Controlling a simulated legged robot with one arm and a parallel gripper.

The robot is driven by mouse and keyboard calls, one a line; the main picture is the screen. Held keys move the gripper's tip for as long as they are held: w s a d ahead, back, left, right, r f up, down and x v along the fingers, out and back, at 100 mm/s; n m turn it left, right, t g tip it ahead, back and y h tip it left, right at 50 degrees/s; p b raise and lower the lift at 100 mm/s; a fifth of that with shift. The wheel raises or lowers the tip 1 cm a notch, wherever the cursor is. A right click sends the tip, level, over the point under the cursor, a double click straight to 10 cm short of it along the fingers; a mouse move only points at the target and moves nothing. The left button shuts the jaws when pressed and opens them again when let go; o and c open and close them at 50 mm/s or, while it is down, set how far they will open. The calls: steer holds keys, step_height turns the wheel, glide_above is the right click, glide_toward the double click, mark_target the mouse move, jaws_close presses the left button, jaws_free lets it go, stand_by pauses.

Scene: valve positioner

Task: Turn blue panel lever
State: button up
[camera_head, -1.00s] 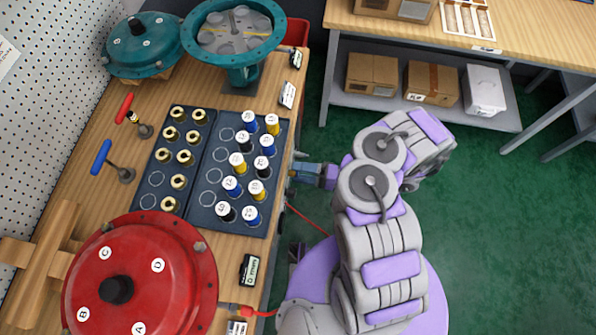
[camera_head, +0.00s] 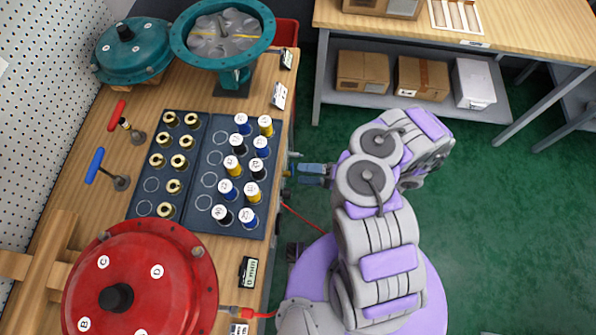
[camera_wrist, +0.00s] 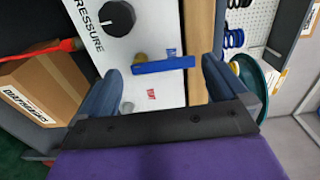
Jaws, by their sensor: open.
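In the wrist view a blue lever (camera_wrist: 163,65) sticks out of a white panel (camera_wrist: 128,52) marked PRESSURE. It lies almost level in the picture, with a brass-coloured fitting at its left part. My gripper (camera_wrist: 162,74) is open, with one dark blue finger on each side of the lever. I cannot tell whether either finger touches it. In the head view my gripper (camera_head: 300,169) is beside the bench's right edge, and the panel lever cannot be made out there.
A cardboard box (camera_wrist: 45,100) is at left. On the bench are a red-handled lever (camera_head: 117,115), another blue-handled lever (camera_head: 95,165), a red dome (camera_head: 140,280) and trays of spools (camera_head: 235,190). Green floor is clear at right.

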steer(key=s+d+p, duration=0.1)
steer(key=d, duration=1.3)
steer(key=shift+d, duration=0.15)
steer(key=w+a+r+n+g, duration=0.2)
steer(key=a+r+n+g, duration=0.15)
steer(key=a+r, duration=0.5)
steer(key=w+a+r+n+g, duration=0.2)
steer(key=a+r+g, duration=0.3)
steer(key=r, duration=0.7)
steer(key=s+a+r+n+g+h, duration=0.2)
steer(key=s+r+h, duration=0.15)
steer(key=r, duration=0.45)
steer(key=s+r+h, duration=0.5)
steer(key=s+d+r+m+t+h, duration=0.4)
steer(key=s+d+m+t+h, duration=0.2)
steer(key=s+d+h, duration=0.3)
steer(key=s+d+t, duration=0.1)
steer(key=s+d, duration=0.3)
steer(key=s, duration=0.1)
steer(key=shift+s+d+r, duration=0.2)
steer(key=shift+d, duration=0.2)
